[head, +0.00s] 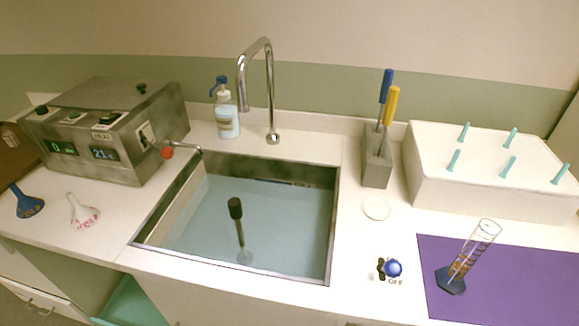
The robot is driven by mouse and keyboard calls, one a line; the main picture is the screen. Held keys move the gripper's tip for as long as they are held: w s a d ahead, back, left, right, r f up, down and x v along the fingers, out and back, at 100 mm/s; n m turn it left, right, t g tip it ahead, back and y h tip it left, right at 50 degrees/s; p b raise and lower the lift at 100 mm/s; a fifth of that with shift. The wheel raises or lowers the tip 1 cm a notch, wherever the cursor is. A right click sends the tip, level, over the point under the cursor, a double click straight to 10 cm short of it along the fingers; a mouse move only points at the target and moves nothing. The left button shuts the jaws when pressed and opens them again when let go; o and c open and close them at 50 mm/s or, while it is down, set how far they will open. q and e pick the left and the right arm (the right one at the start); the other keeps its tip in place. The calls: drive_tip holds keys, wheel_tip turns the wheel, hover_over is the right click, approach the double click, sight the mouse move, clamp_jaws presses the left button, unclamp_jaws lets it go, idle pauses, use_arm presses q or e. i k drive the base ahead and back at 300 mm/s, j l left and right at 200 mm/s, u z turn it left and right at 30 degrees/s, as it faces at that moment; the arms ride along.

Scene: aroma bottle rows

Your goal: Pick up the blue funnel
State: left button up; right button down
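The blue funnel (29,203) lies on the white counter at the far left of the head view, in front of the grey machine. It rests on the counter with its narrow stem pointing up and to the left. A white funnel with red marks (82,212) lies just to its right, apart from it. Neither of my grippers shows in the head view, and nothing is touching the blue funnel.
The grey machine (115,160) with lit displays stands behind the funnels. A sink (336,215) with water and a dark-topped rod (237,210) lies to the right. A tap (270,90) rises behind it. A cylinder (474,250) stands tilted-looking on a purple mat (530,290).

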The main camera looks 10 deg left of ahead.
sight(28, 206)
drive_tip(key=u, duration=2.15)
drive_tip(key=i+j+z, duration=0.35)
drive_tip(key=i+j, duration=0.2)
drive_tip(key=i+j+z, duration=0.2)
drive_tip(key=j, duration=0.2)
drive_tip(key=i+j+z, duration=0.15)
drive_tip(key=j, duration=0.25)
drive_tip(key=i+j+z, duration=0.35)
drive_tip(key=j, duration=0.5)
drive_tip(key=i, duration=0.1)
